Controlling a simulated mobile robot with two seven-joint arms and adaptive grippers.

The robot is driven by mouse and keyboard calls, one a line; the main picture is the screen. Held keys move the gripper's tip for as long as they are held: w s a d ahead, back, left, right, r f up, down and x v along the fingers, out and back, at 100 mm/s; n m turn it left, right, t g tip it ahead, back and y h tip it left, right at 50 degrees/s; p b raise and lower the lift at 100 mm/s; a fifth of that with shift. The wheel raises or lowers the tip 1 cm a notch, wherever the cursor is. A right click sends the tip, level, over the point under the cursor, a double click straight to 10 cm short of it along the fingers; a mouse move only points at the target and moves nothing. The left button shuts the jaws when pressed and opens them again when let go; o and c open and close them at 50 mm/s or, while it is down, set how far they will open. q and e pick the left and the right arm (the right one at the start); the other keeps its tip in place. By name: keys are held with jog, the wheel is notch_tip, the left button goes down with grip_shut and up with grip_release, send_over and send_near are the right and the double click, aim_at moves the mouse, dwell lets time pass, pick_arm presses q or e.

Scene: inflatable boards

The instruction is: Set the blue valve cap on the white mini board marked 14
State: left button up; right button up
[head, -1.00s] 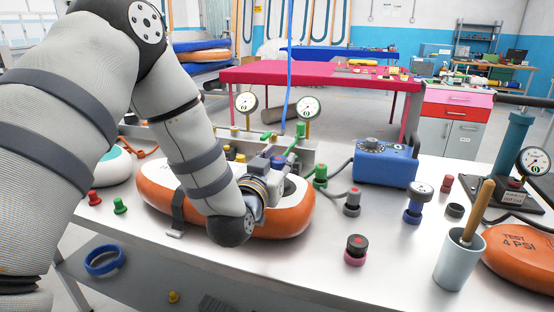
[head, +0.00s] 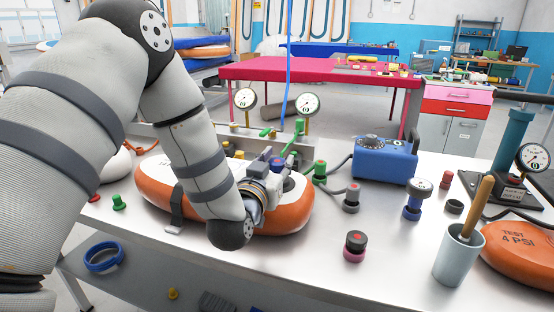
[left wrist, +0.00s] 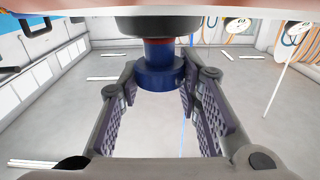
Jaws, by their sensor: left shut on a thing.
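My left gripper (head: 275,168) is over the white board with an orange rim (head: 158,187) on the bench. In the left wrist view the fingers (left wrist: 158,95) stand on either side of a blue cap (left wrist: 158,74), shut on it. A dark round part and a red band show just above the cap. In the head view a bit of blue (head: 277,163) shows at the fingertips. My arm hides part of the board, and I cannot read a 14 on it. I cannot tell whether the cap touches the board. My right gripper is not in view.
A blue pump box (head: 384,160) with a hose, a blue-based valve (head: 413,207), a grey valve (head: 351,198) and a red-and-black valve (head: 355,247) stand to the right. A cup (head: 457,258) with a wooden handle is near the front. Two gauges (head: 307,104) rise behind the board.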

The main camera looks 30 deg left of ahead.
aim_at(274, 170)
pick_arm(q)
jog(key=shift+f, duration=0.7)
jog(key=o, duration=1.2)
jog(key=v, duration=0.7)
jog(key=shift+s, duration=0.3)
